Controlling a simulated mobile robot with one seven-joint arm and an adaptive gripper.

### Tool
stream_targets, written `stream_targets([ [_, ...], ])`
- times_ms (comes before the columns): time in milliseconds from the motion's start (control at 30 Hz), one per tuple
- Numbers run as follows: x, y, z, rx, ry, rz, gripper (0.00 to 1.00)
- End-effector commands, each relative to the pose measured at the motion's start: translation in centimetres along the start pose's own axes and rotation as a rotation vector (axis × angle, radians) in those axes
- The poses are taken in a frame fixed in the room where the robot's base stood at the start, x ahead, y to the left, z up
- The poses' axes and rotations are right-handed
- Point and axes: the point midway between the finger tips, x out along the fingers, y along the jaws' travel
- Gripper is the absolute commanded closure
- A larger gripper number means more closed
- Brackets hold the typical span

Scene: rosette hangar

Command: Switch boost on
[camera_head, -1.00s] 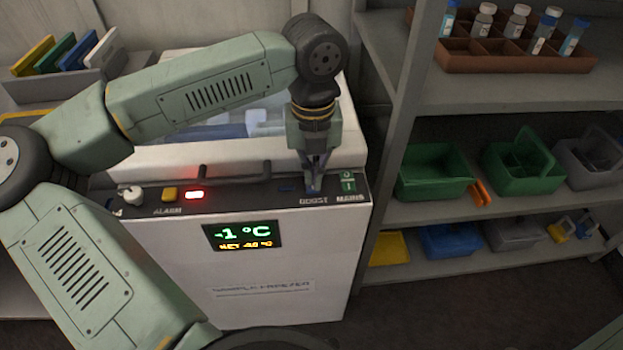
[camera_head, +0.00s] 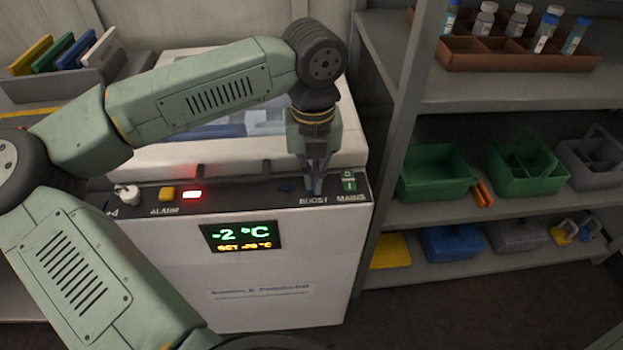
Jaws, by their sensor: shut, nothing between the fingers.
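The white sample freezer (camera_head: 270,285) stands in front of me with a dark control strip along its top front edge. On the strip, the BOOST label (camera_head: 313,201) is near the right end. My gripper (camera_head: 313,190) points down there, shut and empty, its fingertips at the strip just above the label.
Right of BOOST is the green MAINS switch (camera_head: 349,183). Grey shelving (camera_head: 400,215) with bins stands close on the right.

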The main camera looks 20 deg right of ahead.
Motion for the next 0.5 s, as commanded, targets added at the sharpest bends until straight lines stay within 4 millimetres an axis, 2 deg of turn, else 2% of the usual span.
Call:
stream_targets([
  [500,0.53,0.01,-0.01,0.0,0.001,0.0,1.0],
])
